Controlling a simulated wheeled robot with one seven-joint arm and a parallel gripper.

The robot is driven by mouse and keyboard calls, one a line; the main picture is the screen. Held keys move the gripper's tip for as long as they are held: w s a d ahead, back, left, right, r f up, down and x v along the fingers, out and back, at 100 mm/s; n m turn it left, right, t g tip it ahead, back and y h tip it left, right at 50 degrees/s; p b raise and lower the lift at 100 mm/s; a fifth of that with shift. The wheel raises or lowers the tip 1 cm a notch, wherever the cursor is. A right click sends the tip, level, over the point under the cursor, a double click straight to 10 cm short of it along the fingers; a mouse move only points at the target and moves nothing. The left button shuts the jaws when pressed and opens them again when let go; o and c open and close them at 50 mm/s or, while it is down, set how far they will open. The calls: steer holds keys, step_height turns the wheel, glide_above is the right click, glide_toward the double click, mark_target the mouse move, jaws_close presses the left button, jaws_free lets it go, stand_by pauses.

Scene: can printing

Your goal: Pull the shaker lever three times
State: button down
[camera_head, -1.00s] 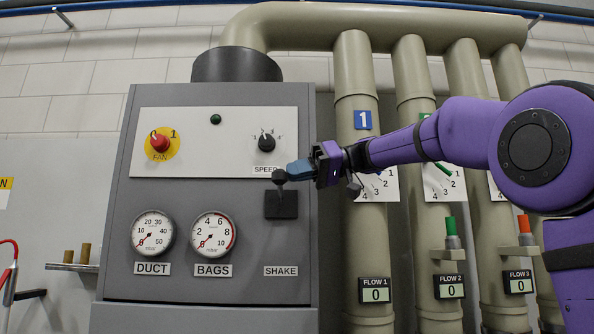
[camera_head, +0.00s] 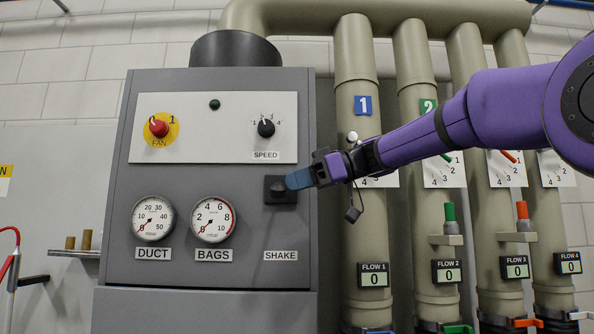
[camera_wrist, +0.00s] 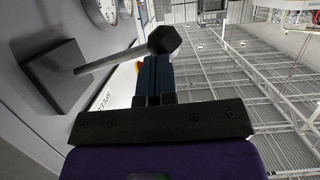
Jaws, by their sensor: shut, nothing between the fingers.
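The shaker lever's black square plate (camera_head: 283,198) is on the grey panel (camera_head: 240,275) above the SHAKE label (camera_head: 281,255). In the wrist view, a grey rod (camera_wrist: 112,60) sticks out from the plate (camera_wrist: 57,80) and ends in a black knob (camera_wrist: 164,40). My gripper (camera_head: 290,181) is shut and holds nothing. Its blue fingers (camera_wrist: 155,78) lie close beside the knob and rod; I cannot tell if they touch. In the head view the fingers partly cover the plate and lever, and the knob is hard to make out in front of the plate.
Above the lever is a SPEED dial (camera_head: 266,128), with a red FAN knob (camera_head: 158,127) to its left. DUCT (camera_head: 153,219) and BAGS (camera_head: 213,220) gauges sit lower left, both near zero. Beige pipes (camera_head: 356,60) with valve handles stand close on the right, behind my arm.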

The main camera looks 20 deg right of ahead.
steer(key=shift+w+f+n, duration=0.15)
steer(key=shift+f+n, duration=0.25)
steer(key=shift+f, duration=0.8)
